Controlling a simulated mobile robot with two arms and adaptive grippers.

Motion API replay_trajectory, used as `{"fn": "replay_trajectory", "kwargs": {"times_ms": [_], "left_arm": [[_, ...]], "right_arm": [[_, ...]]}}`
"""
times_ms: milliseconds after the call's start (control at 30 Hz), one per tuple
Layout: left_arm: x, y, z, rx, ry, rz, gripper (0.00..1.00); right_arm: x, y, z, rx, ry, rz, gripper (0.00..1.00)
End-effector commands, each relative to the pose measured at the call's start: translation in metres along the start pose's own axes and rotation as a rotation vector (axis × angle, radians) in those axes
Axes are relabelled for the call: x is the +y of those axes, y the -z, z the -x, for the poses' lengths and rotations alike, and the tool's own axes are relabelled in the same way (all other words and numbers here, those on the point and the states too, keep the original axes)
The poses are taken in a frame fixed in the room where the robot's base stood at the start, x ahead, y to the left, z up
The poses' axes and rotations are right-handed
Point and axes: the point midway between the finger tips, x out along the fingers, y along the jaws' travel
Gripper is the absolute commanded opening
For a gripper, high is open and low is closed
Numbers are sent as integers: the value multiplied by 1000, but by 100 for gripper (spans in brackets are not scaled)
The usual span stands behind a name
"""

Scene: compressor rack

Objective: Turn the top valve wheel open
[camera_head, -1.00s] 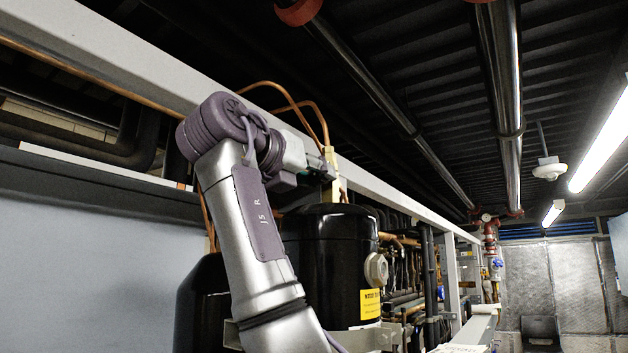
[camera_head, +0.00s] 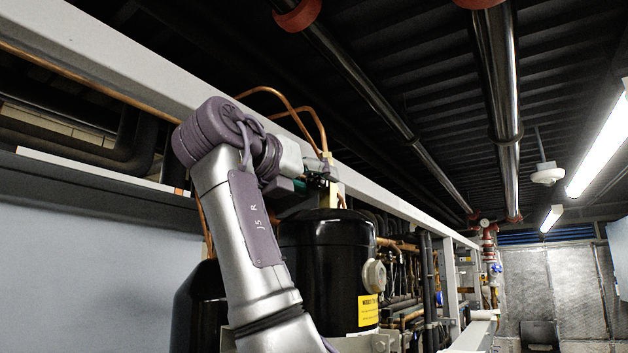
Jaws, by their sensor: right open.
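My right gripper (camera_head: 322,177) is at the top centre of the view, at the end of my grey and purple arm. It is small, dark and partly hidden behind my wrist. It is open, close beside a pale beige upright part (camera_head: 328,163) near the copper pipes above the black compressor. I cannot tell whether it touches that part. I cannot clearly make out the top valve wheel; the gripper and wrist cover part of that spot. My left gripper is not in view.
The black compressor (camera_head: 328,255) with a yellow label stands below the gripper. A long pale beam (camera_head: 130,65) runs behind my arm. Thin curved copper pipes (camera_head: 290,103) rise near the gripper. A red pipe with a blue valve (camera_head: 495,268) stands far right.

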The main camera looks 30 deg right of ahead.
Motion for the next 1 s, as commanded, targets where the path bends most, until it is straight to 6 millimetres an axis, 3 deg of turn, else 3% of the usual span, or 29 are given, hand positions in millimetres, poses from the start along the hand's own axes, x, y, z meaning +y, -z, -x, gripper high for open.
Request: {"fn": "replay_trajectory", "kwargs": {"times_ms": [533, 700, 1000], "left_arm": [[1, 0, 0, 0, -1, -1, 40], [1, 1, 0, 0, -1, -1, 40], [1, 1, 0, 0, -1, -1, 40]], "right_arm": [[0, 0, 100, -1, 0, -1, 58], [-1, 0, 113, -1, 0, -1, 58], [-1, 0, 115, 0, 1, -1, 58]]}}
